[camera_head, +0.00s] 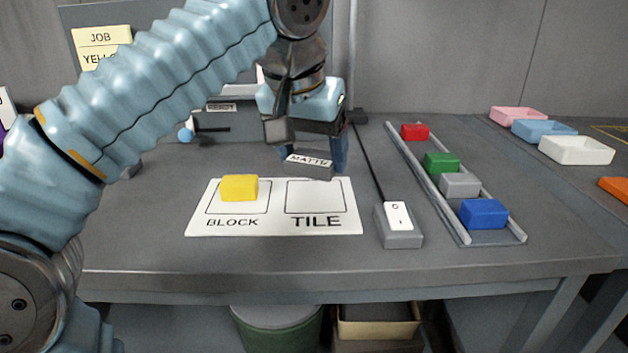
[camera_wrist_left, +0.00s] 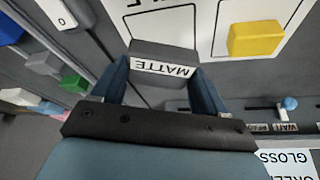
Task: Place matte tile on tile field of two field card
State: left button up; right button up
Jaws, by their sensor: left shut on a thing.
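A white card (camera_head: 275,225) with two outlined fields lies on the grey table. Its left field, marked BLOCK, holds a yellow block (camera_head: 239,188). Its right field, marked TILE (camera_head: 316,199), shows bare. My left gripper (camera_head: 318,158) is shut on a dark grey tile labelled MATTE (camera_head: 308,166), held at the far edge of the card behind the TILE field. In the left wrist view the matte tile (camera_wrist_left: 163,60) sits between both fingers, with the yellow block (camera_wrist_left: 256,39) beside it. I cannot tell how high the tile is. My right gripper is not in view.
A switch box (camera_head: 398,225) with a cable stands right of the card. Beyond it a rail tray (camera_head: 455,222) holds red, green, grey and blue blocks. Pink, blue and white trays (camera_head: 576,150) stand farther right. The table in front of the card is clear.

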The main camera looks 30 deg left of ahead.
aim_at(313, 172)
pick_arm(q)
jog(key=x, duration=0.2)
jog(key=b+x, duration=0.1)
jog(key=x, duration=0.2)
jog(key=shift+s+a, duration=0.2)
jog(key=shift+f, duration=0.25)
jog(key=shift+f+b, duration=0.15)
jog(key=shift+b, duration=0.15)
jog(key=o, duration=1.1)
jog(key=shift+r+p, duration=0.3)
jog(key=shift+r, duration=0.25)
jog(key=shift+p+v, duration=1.35)
jog(key=shift+v, duration=4.35)
